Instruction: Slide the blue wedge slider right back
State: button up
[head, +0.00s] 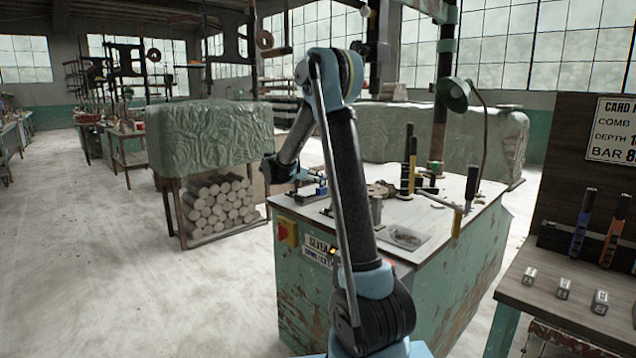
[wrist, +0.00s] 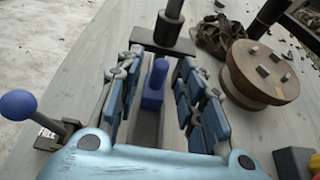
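My gripper (wrist: 158,70) is open, with one blue-padded finger on each side of the slider. I see gaps on both sides, wider on the right; whether anything touches lower down is hard to tell. A dark post on a crossbar (wrist: 166,35) stands just beyond the slider. In the head view, my arm reaches over the left end of the green bench (head: 420,270), and the slider cannot be made out.
A blue ball-ended lever (wrist: 20,104) with a "FREE" label stands left of the fingers. A round wooden disc (wrist: 262,72) lies to the right, with dark clay scraps (wrist: 217,33) behind it. A dark block (wrist: 293,162) sits at the lower right.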

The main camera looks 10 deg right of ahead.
jog(key=v, duration=0.9)
jog(key=shift+s+a, duration=0.15)
jog(key=shift+a, duration=0.15)
